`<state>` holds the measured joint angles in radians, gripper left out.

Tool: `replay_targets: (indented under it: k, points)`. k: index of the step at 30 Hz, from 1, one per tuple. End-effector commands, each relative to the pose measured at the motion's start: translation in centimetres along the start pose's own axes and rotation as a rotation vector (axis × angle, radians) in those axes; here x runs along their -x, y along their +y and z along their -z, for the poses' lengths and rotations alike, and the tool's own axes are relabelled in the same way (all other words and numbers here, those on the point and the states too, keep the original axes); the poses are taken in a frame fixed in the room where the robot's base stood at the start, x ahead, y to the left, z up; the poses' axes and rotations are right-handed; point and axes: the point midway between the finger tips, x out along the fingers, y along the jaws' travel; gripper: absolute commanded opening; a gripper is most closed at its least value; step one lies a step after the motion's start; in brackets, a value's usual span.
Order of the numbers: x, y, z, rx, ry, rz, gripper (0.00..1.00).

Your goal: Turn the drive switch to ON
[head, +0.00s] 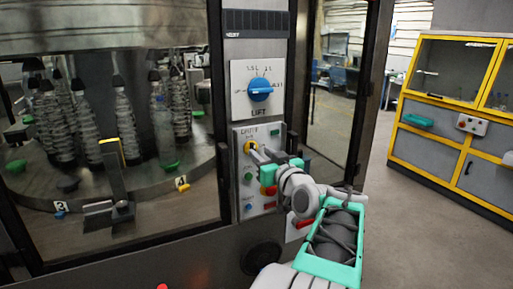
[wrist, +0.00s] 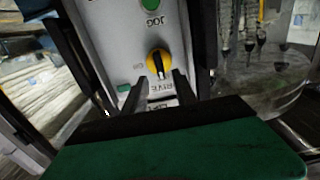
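The drive switch (head: 249,147) is a round yellow selector on the grey control panel, below the LIFT plate. In the wrist view the panel appears upside down, and the drive switch (wrist: 158,64) shows a black handle on a yellow disc, with ON and DRIVE lettering near it. My gripper (head: 257,153) is at the panel, pointing at the switch. In the wrist view the two dark fingers of my gripper (wrist: 158,88) are apart, with nothing seen between them; their tips are close to the switch. I cannot tell whether they touch it.
A large blue LIFT knob (head: 260,88) is above. A green JOG button (wrist: 152,4) and red controls are on the same panel. Left, behind glass, a round table (head: 95,185) holds several bottles. Yellow-framed cabinets (head: 455,105) stand right; the floor (head: 410,230) before them is clear.

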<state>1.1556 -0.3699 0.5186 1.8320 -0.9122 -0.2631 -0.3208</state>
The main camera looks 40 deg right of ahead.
Motion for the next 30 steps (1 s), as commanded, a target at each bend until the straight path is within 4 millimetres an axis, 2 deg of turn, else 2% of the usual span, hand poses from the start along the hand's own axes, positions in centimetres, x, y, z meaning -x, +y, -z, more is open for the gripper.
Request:
replay_targets:
  k: [3,6,15,27,30]
  points:
    - [-2.2,-0.1,0.3,-0.002,-0.002,0.003,0.34]
    - [-3.3,-0.1,0.1,-0.001,-0.003,0.002,0.34]
    - [-3.7,-0.1,-0.1,0.000,-0.002,0.000,0.33]
    - [-3.7,-0.1,-0.1,0.000,-0.003,0.000,0.00]
    - [-3.7,-0.1,-0.1,0.000,-0.003,0.000,0.00]
